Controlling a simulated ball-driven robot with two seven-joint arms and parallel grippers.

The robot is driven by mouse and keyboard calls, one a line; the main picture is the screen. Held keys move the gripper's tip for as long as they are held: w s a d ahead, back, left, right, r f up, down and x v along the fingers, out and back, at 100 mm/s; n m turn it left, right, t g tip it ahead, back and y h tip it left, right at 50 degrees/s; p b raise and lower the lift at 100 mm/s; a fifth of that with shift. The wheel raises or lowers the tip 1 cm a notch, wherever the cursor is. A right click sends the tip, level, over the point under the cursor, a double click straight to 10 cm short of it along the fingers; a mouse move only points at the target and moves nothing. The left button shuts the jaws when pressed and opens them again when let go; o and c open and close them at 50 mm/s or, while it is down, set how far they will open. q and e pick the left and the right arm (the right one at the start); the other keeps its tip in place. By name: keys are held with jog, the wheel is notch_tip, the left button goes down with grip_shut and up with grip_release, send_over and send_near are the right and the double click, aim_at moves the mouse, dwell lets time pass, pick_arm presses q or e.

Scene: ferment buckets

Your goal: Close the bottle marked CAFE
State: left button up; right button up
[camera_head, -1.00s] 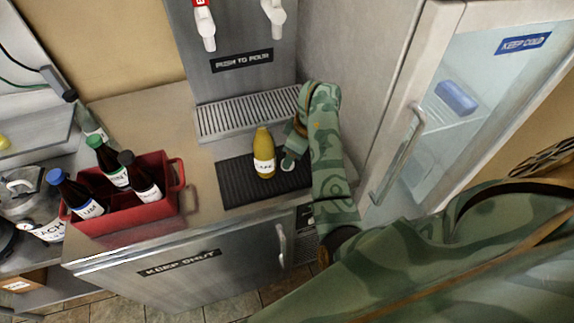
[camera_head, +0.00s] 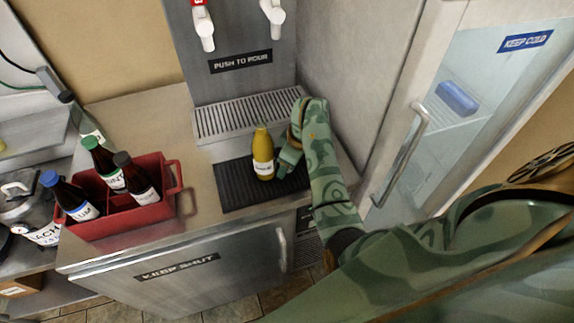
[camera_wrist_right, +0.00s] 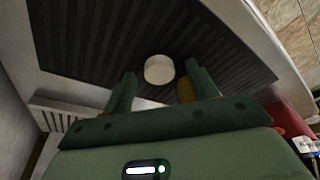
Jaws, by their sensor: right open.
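The yellow bottle (camera_head: 263,156) with a white label stands upright on the black ribbed mat (camera_head: 235,186). Its label is hard to read now, but read like CAFE a second ago. No separate cap is clear on its narrow top. My right gripper (camera_head: 285,168) is low over the mat, just right of the bottle. In the right wrist view its fingers (camera_wrist_right: 155,90) are open, with a round white cap (camera_wrist_right: 159,69) on the mat between and just beyond their tips. A yellow patch of the bottle (camera_wrist_right: 184,89) shows behind the right-hand finger. My left gripper is not in view.
A red crate (camera_head: 125,218) with several dark bottles stands left on the counter; a green bottle (camera_head: 84,120) stands behind it. The drip grille (camera_head: 245,116) and taps are behind the mat. The fridge door (camera_head: 480,110) is at right. Counter between crate and mat is clear.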

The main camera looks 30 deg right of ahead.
jog(key=c, duration=1)
jog(key=shift+c, duration=0.2)
notch_tip(320, 180, up, 18)
jog(key=p, duration=0.6)
jog(key=shift+p, duration=0.35)
